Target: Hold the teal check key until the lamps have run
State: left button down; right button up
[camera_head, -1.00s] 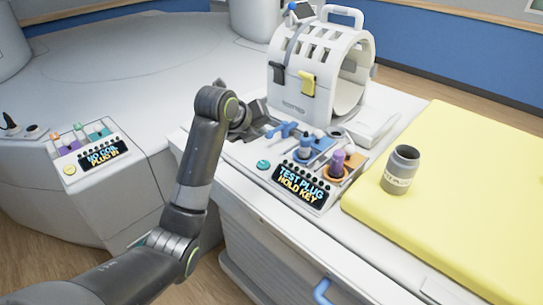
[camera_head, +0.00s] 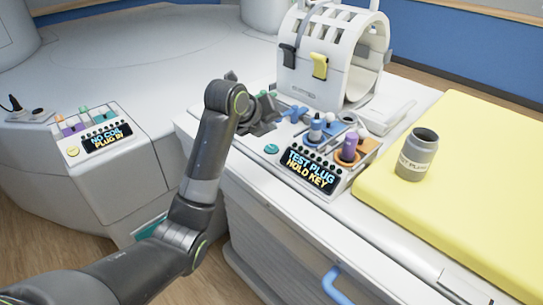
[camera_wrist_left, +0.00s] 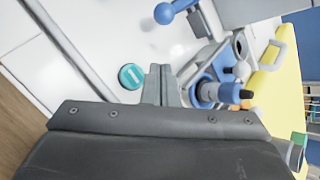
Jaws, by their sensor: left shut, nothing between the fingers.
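The teal check key (camera_head: 271,149) is a small round button on the white console top, left of a display (camera_head: 312,172) reading "TEST PLUG HOLD KEY". The key also shows in the left wrist view (camera_wrist_left: 131,76), with a pale bar mark on its face. My left gripper (camera_head: 262,112) is near the key, partly hidden by its own arm. In the left wrist view its fingers (camera_wrist_left: 161,78) are shut and empty, just right of the key. The key's face shows uncovered. My right gripper is not in view.
Blue and purple plugs (camera_head: 350,147) stand right of the key. A blue-handled part (camera_head: 293,113) lies behind it. A white coil (camera_head: 330,55) stands at the back. A grey pot (camera_head: 416,155) stands on the yellow pad (camera_head: 470,190). Another panel (camera_head: 107,140) reads "NO COIL PLUG IN".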

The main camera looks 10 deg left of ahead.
aim_at(274, 145)
pick_arm(q)
jog(key=shift+f+b, duration=0.75)
jog(key=shift+f, duration=1.15)
dwell(0.6)
jog(key=shift+f, duration=0.35)
jog(key=shift+f, duration=0.5)
dwell(3.1)
